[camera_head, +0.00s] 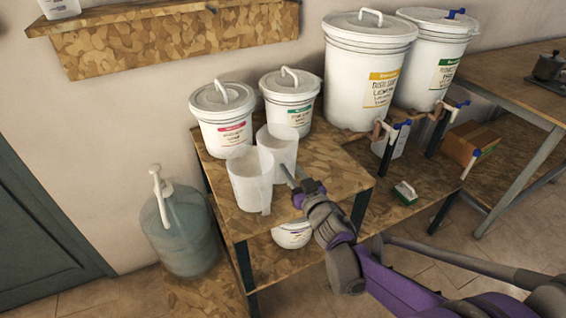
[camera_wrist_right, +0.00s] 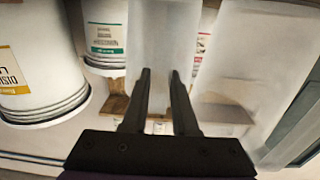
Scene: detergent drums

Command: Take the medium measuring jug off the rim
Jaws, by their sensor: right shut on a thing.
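Two translucent white measuring jugs stand out beside the small drums. The rear jug (camera_head: 277,146), which I take as the medium measuring jug, is held by my right gripper (camera_head: 287,172). In the right wrist view its pale wall (camera_wrist_right: 164,38) fills the space beyond and between the fingers (camera_wrist_right: 158,75). The exact grip point is not clear. The front jug (camera_head: 249,178) overlaps it in the head view and shows large at the right of the wrist view (camera_wrist_right: 255,60). Whether either jug touches a rim is hidden. My left gripper is not in view.
Two small lidded drums, one pink-labelled (camera_head: 224,118) and one green-labelled (camera_head: 290,100), stand close behind the jugs. Large drums (camera_head: 366,75) stand to the right. A wooden bench (camera_head: 325,175) lies underneath. A blue-grey bottle (camera_head: 180,230) stands at the left. A green brush (camera_head: 405,192) lies lower right.

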